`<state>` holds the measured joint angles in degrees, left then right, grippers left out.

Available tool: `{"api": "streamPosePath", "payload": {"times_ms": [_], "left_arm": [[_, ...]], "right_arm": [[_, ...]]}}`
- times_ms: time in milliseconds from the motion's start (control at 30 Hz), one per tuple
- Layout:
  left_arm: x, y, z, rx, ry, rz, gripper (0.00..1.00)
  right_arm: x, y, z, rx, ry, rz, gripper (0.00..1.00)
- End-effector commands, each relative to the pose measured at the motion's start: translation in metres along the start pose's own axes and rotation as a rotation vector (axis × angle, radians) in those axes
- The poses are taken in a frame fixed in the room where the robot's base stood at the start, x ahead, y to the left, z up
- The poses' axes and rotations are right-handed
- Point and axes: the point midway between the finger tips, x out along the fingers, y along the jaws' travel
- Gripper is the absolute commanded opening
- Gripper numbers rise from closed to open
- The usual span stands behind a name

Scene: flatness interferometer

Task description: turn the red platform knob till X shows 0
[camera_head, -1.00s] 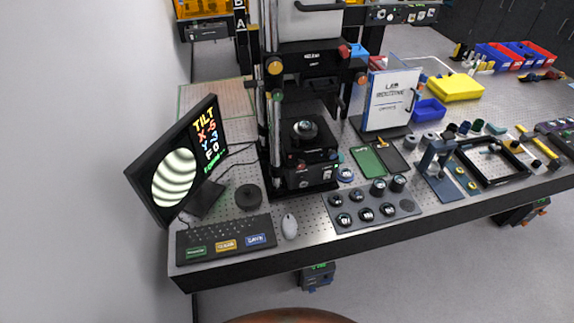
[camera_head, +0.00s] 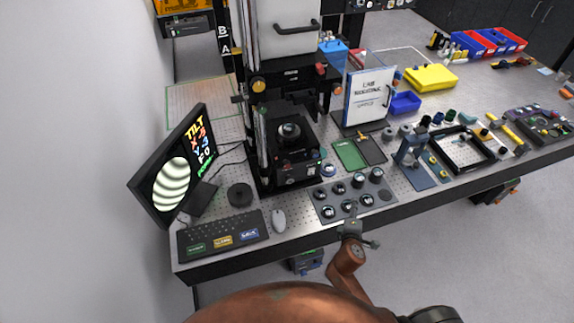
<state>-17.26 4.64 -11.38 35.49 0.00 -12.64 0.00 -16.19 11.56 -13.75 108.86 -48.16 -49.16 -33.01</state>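The interferometer platform (camera_head: 290,148) carries a dark round part (camera_head: 289,130). A small reddish spot shows on the platform's front; I cannot tell if it is the platform knob. A larger red knob (camera_head: 321,69) sits higher, right of the upper black carriage. My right gripper (camera_head: 351,225) is at the bench's front edge, by the grey holder tray, well away from the platform. Its fingers are too small to read. My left gripper is out of view.
The keyboard (camera_head: 222,234), mouse (camera_head: 279,220) and black puck (camera_head: 240,194) lie front left. The grey holder tray (camera_head: 384,208) with several round parts stands before the platform's right side. A sign stand (camera_head: 369,100) and green pad (camera_head: 350,155) are to the right.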

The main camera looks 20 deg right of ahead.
Motion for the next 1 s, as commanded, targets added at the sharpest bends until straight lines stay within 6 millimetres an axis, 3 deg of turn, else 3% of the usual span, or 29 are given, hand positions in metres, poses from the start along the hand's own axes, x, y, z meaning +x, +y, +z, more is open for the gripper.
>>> {"api": "streamPosePath", "payload": {"times_ms": [100,267,400,500,667,1000], "left_arm": [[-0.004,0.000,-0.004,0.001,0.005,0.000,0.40],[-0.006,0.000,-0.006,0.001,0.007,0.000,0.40],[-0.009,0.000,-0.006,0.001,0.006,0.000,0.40],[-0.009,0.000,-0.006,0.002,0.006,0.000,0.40],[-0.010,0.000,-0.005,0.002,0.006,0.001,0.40],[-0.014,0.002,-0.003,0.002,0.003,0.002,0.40]], "right_arm": [[0.003,0.050,-0.035,-0.270,0.030,0.169,0.43],[-0.004,0.101,-0.108,-0.734,0.066,0.427,0.43],[-0.014,0.115,-0.177,-1.139,0.081,0.632,0.43],[-0.019,0.113,-0.208,-1.328,0.082,0.723,0.43],[-0.019,0.111,-0.229,-1.449,0.080,0.780,0.43],[0.018,0.133,-0.255,-1.451,0.079,0.782,0.43]]}}
